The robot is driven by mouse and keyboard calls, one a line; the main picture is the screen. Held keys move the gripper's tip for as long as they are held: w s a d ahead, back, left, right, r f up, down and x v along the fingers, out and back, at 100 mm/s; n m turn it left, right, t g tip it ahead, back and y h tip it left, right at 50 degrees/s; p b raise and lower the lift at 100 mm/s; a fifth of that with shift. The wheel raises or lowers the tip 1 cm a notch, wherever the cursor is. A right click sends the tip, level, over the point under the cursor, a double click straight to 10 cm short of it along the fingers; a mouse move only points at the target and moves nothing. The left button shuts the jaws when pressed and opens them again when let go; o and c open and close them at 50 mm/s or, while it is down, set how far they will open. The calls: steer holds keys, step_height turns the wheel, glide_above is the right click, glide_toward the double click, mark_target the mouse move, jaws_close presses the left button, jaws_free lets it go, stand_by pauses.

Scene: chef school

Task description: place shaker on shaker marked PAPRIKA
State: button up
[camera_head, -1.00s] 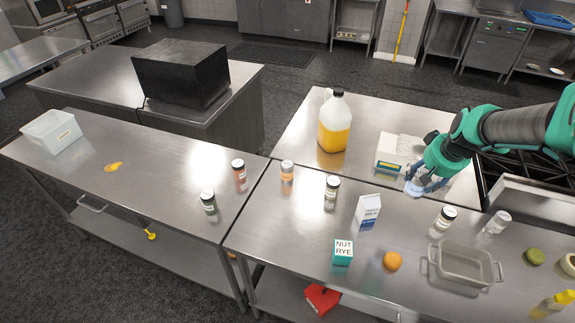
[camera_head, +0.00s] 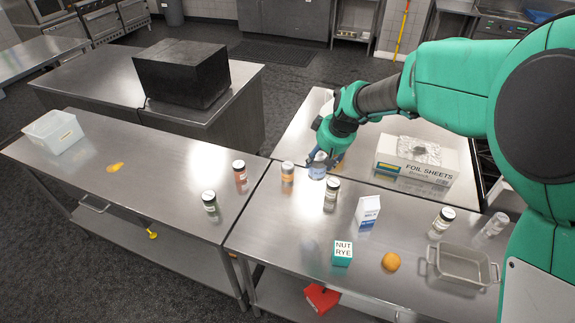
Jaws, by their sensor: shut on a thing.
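My gripper (camera_head: 322,162) is shut on a small pale shaker (camera_head: 317,171) and holds it near the back edge of the front-right table. A shaker with orange contents (camera_head: 287,175) stands upright just to its left. A shaker with red contents (camera_head: 240,178) stands further left on the left table. Another shaker, with green contents (camera_head: 210,204), stands on the left table. The labels are too small to read, so I cannot tell which is marked PAPRIKA.
A milk carton (camera_head: 367,213), a teal NUT RYE box (camera_head: 343,253), an orange (camera_head: 391,261) and a grey pan (camera_head: 462,266) stand on the front-right table. A foil sheets box (camera_head: 415,165) stands behind. My arm mostly hides the yellow jug.

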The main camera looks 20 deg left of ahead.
steer(key=s+a+f+n, duration=0.1)
steer(key=s+a+f, duration=0.1)
steer(key=a, duration=0.4)
steer(key=shift+f, duration=0.9)
steer(key=shift+a+f, duration=0.1)
steer(key=shift+f, duration=0.55)
steer(key=shift+w, duration=0.1)
steer(key=w+a, duration=0.3)
steer(key=w, duration=0.1)
steer(key=w+a+f+p, duration=0.1)
steer(key=w+a, duration=0.1)
steer(key=w, duration=0.2)
steer(key=w+a, duration=0.3)
steer(key=w, duration=0.2)
steer(key=shift+w+a+f, duration=0.1)
steer(key=shift+a+f, duration=0.15)
steer(key=shift+a, duration=0.1)
steer(key=shift+f+p, duration=0.3)
steer(key=shift+f, duration=1.45)
